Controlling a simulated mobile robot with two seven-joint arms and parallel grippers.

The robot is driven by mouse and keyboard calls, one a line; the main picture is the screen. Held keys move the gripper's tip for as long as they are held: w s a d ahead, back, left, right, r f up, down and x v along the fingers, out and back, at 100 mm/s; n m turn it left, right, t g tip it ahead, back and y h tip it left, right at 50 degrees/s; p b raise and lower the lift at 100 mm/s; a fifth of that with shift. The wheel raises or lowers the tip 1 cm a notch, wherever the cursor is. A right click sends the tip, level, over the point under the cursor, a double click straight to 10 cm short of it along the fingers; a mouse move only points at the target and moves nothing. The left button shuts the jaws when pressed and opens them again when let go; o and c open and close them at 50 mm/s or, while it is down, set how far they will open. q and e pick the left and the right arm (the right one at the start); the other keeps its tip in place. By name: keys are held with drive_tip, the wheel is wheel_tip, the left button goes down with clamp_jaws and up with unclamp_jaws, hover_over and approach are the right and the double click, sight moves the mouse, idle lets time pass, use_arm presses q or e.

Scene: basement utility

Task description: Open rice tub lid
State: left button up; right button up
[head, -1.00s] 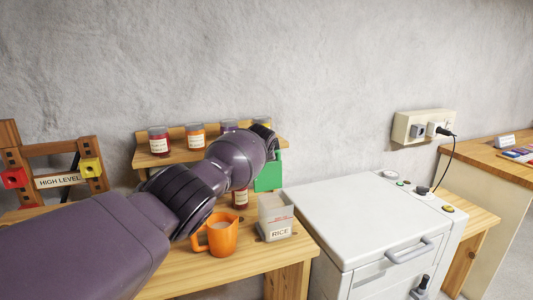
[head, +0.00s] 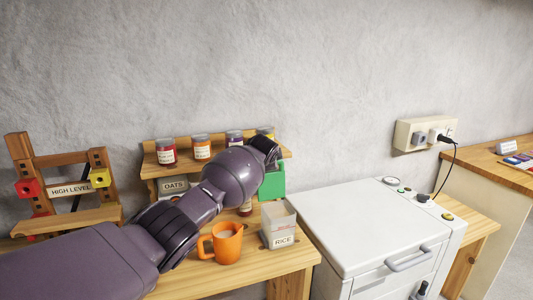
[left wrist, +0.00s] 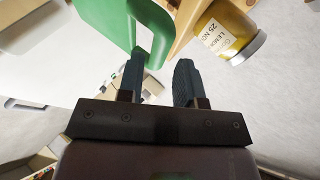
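The rice tub (head: 279,236) is a pale, see-through box with a RICE label. It stands on the wooden bench, right of an orange mug (head: 228,246). I cannot clearly make out how its lid sits. My left gripper (head: 272,151) is at the shelf, above and behind the tub, beside a green container (head: 272,182). In the left wrist view its two fingers (left wrist: 162,78) are apart, with the green container's handle (left wrist: 155,58) showing near and between them. I cannot tell whether they touch it. My right gripper is not in view.
Several labelled jars (head: 202,147) stand on a shelf, with an oats tub (head: 174,186) below. A yellow jar (left wrist: 230,30) is close to the right finger. A white machine (head: 365,225) stands right of the bench. A HIGH LEVEL rack (head: 70,189) is at left.

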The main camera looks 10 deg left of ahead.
use_arm(q)
drive_tip(key=v, duration=0.6)
drive_tip(key=shift+s+r, duration=0.15)
drive_tip(key=shift+r, duration=0.05)
idle(0.4)
